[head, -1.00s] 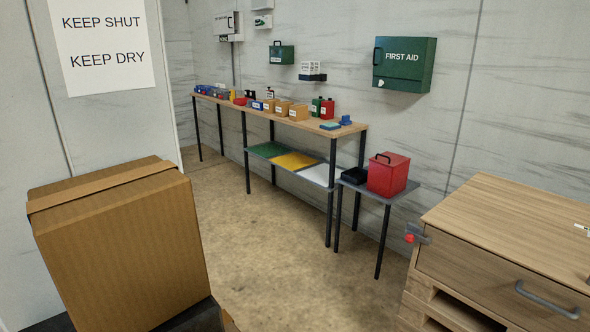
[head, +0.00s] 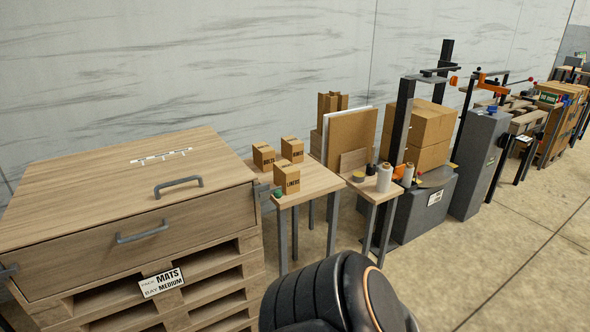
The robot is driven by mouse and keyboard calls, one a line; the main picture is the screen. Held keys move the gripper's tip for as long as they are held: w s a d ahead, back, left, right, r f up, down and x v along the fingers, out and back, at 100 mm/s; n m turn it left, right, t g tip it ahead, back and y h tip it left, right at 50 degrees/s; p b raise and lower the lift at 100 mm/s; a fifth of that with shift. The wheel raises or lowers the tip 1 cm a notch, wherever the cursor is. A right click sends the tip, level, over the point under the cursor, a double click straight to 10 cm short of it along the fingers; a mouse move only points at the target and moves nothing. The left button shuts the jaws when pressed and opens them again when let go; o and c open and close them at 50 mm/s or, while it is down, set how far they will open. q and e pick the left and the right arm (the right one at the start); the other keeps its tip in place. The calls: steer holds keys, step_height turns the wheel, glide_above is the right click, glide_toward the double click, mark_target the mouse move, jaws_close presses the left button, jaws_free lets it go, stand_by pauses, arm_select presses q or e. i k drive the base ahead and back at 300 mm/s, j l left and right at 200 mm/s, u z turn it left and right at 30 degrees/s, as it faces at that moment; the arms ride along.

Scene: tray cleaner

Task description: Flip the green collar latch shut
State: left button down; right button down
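A wooden crate with a flat lid (head: 90,190) sits on pallets at the left in the head view. At its right front corner is a grey latch (head: 263,191), with a small green knob (head: 278,194) sticking out to the right. The knob shows in front of the edge of a small table. I cannot tell from here whether the latch is open or shut. Another grey latch (head: 8,271) shows at the left front corner, partly cut off. Neither of my grippers is in view.
The small table (head: 315,178) with several cartons stands close to the crate's right side. A second small table (head: 372,188) and a grey machine (head: 425,205) stand further right. The floor (head: 500,225) at right is clear. A dark rounded part of mine fills the bottom middle.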

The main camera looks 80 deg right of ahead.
mark_target(278, 191)
steer(key=z, duration=2.45)
